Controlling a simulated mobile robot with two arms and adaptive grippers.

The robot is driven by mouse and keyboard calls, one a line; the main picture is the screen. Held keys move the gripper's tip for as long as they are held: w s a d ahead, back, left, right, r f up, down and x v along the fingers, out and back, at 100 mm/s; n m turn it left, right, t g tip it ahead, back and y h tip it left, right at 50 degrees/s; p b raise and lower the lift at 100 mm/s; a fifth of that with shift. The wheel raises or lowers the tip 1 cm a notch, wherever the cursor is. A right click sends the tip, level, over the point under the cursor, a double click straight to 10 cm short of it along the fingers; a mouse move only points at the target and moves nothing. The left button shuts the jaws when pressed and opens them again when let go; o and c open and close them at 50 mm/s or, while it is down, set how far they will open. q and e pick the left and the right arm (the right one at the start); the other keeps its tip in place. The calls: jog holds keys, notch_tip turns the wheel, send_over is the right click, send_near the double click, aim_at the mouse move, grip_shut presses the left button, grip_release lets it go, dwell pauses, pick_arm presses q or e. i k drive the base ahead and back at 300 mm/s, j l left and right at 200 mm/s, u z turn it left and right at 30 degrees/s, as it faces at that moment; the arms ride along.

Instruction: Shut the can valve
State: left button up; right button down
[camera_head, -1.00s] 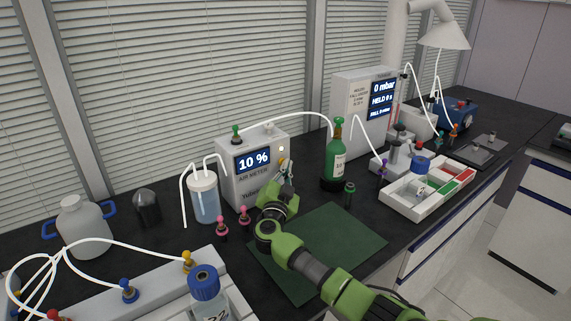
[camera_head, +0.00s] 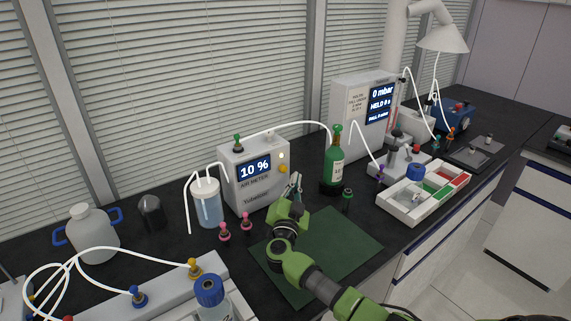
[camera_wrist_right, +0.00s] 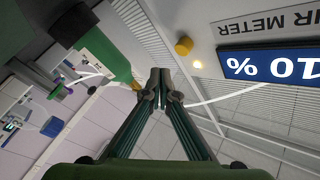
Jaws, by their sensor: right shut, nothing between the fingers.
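The green can (camera_head: 334,168), with a white label and a green valve (camera_head: 337,130) on top, stands upright on the bench right of the air meter (camera_head: 256,180). A white tube runs from the valve to the meter, whose display reads 10 %. My right gripper (camera_head: 296,184) is shut and empty, in front of the meter's right side and left of the can, apart from the can. In the right wrist view its fingertips (camera_wrist_right: 161,84) meet, with the can's green body (camera_wrist_right: 112,58) to their left. I cannot tell the valve's setting. My left gripper is not in view.
A yellow knob (camera_head: 283,169) sits on the meter's front. A small green-capped vial (camera_head: 347,201) stands near the can. A dark green mat (camera_head: 345,241) lies below my right arm. A white compartment tray (camera_head: 401,211) and a display box (camera_head: 352,95) stand to the right.

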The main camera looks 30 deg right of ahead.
aim_at(337, 127)
jog(key=z, duration=1.35)
